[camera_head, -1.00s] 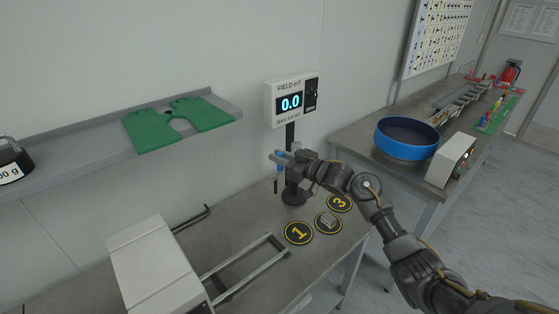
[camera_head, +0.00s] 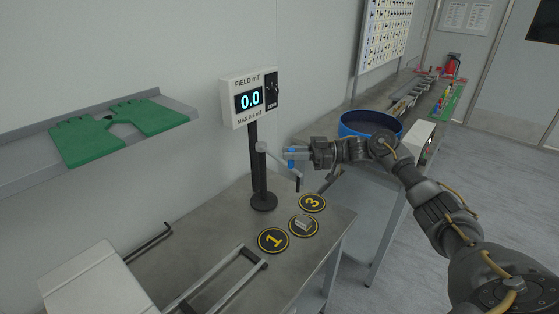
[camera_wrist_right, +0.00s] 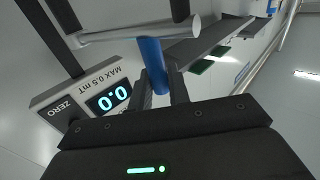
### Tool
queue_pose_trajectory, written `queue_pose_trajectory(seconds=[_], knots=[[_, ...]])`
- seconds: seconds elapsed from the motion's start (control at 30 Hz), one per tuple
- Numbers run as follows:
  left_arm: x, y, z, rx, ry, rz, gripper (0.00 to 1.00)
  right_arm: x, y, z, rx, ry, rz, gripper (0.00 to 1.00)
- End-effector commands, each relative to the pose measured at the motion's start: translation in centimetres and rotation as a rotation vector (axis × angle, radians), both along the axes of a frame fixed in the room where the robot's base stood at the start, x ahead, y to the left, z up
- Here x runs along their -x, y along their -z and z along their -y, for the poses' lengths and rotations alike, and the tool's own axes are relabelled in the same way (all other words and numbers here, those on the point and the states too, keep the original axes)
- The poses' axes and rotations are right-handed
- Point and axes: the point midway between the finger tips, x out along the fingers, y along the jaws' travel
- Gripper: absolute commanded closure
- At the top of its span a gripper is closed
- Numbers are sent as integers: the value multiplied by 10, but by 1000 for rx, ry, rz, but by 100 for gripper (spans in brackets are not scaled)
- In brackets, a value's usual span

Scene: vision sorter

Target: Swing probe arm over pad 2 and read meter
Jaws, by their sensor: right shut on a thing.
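The field meter (camera_head: 249,98) on its black post (camera_head: 257,165) reads 0.0; it also shows upside down in the right wrist view (camera_wrist_right: 108,97). The grey probe arm (camera_head: 278,148) reaches right from the post, and its thin probe (camera_head: 298,184) hangs above the bench. I cannot tell exactly which pad the tip is above. My right gripper (camera_head: 298,158) is shut on the blue handle (camera_wrist_right: 152,68) of the probe arm. Pad 1 (camera_head: 272,240) and pad 3 (camera_head: 312,202) flank the middle pad (camera_head: 304,233), whose number a metal block (camera_head: 302,222) covers. My left gripper is out of view.
A shelf (camera_head: 165,98) with green gloves (camera_head: 90,140) is on the left wall. A white box (camera_head: 95,280) and metal rails (camera_head: 215,285) lie at the bench's front left. A blue round tray (camera_head: 371,125) stands on the bench behind my right arm.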

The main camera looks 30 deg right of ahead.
Motion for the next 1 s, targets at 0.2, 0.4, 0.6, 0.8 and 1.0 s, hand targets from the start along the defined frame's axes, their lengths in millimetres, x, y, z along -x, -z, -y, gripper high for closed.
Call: queue_pose_trajectory(seconds=[0.2, 0.4, 0.6, 0.8, 1.0], knots=[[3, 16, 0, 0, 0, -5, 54, -3, 1, 18, 0, 5, 2, 100], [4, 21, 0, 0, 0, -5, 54, -4, 0, 26, 0, 5, 3, 100], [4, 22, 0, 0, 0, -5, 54, -5, -2, 28, 0, 4, 4, 100], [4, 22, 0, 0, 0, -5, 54, -5, -2, 29, -1, 4, 6, 100], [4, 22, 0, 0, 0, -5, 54, -5, -3, 29, -1, 5, 7, 76]])
